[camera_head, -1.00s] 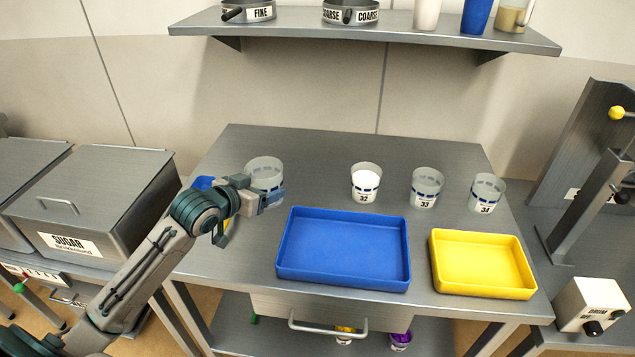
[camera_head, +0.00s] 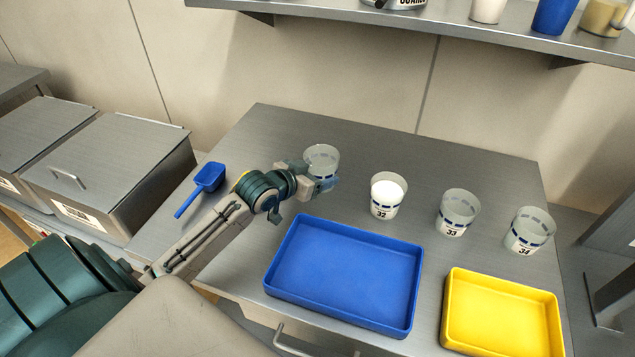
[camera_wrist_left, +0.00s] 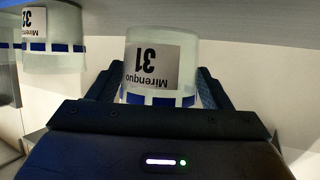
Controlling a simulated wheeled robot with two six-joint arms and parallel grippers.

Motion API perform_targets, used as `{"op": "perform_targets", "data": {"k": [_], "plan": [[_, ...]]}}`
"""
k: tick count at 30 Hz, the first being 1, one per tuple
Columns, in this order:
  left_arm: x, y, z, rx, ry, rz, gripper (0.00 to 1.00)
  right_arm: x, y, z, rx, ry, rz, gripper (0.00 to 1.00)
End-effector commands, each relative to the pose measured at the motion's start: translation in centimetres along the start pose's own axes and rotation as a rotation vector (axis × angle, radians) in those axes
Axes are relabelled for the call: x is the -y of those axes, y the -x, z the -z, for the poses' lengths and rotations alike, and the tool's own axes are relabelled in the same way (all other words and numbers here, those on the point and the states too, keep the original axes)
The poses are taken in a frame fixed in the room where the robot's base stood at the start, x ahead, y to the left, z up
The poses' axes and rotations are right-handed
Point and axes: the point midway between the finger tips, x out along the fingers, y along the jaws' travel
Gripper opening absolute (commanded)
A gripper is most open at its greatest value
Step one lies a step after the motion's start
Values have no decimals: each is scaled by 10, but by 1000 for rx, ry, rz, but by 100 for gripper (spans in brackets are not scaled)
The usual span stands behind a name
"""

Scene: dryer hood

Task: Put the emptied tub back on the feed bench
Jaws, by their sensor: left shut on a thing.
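A clear tub with a blue-checked band (camera_head: 322,160) is at the back left of the steel bench (camera_head: 420,160). In the left wrist view this tub (camera_wrist_left: 160,55) shows the label 31, upside down in that picture, and looks empty. My left gripper (camera_head: 312,182) is shut on it, one finger on each side. The tub is upright at about the bench top; I cannot tell if its base touches. Tub 32 (camera_head: 386,197), holding white material, stands to its right, then clear tubs 33 (camera_head: 456,214) and 34 (camera_head: 529,232). My right gripper is not in view.
A blue tray (camera_head: 345,268) and a yellow tray (camera_head: 503,312) lie at the front of the bench. A blue scoop (camera_head: 205,184) lies at the left edge. Steel bins (camera_head: 110,165) stand left; a shelf (camera_head: 440,30) hangs above the back.

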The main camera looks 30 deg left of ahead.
Motion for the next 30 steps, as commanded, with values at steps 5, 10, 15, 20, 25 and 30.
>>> {"op": "perform_targets", "data": {"k": [5,10,15,20,25,30], "plan": [[0,-7,-20,5,4,1,41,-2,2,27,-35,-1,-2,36],[0,-14,-35,1,0,1,41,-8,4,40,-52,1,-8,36],[0,-14,-35,0,-1,1,41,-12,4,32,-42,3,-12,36],[0,-15,-37,1,-1,1,76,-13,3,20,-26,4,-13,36],[0,-15,-37,1,-1,1,94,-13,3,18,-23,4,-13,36],[0,-15,-37,1,-1,1,94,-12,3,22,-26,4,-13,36]]}}
